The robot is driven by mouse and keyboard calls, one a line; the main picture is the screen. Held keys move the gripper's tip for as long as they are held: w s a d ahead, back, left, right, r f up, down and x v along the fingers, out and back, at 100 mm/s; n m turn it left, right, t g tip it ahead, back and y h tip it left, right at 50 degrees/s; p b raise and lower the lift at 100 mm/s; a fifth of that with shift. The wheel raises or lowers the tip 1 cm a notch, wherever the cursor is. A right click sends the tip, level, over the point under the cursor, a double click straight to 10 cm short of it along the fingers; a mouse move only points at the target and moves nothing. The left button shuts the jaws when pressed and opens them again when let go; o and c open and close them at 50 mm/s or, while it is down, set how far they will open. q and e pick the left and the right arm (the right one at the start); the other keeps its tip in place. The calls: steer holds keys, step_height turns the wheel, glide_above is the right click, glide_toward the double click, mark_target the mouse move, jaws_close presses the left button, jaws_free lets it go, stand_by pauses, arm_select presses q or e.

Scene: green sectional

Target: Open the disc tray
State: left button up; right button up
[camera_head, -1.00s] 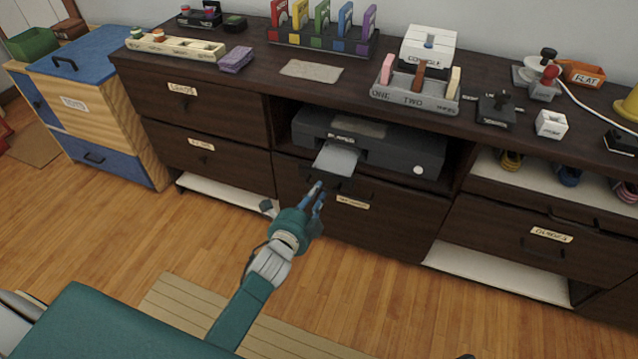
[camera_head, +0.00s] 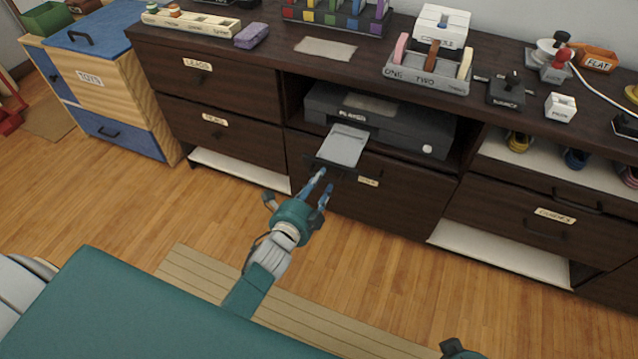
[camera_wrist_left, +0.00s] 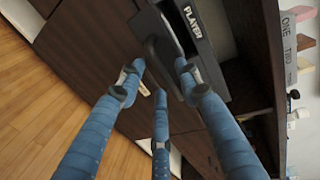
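The dark grey disc player (camera_head: 405,128), labelled PLAYER, sits in the open shelf of the dark cabinet; it also shows in the left wrist view (camera_wrist_left: 193,22). Its light grey disc tray (camera_head: 343,147) sticks out of the front, with a dark front piece at its near end. My left gripper (camera_head: 322,188) is just in front of and below that end. In the left wrist view its blue fingers (camera_wrist_left: 158,85) are spread apart around the dark loop-shaped front piece (camera_wrist_left: 163,45), with gaps visible; contact cannot be told. My right gripper's fingers are not visible.
A closed drawer (camera_head: 375,195) lies below the player. The cabinet top holds a grey rack labelled ONE, TWO (camera_head: 425,80), a purple block (camera_head: 252,35) and a white cube (camera_head: 560,107).

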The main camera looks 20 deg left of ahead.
arm_select(q)
steer(key=v, duration=1.2)
stand_by(0.5)
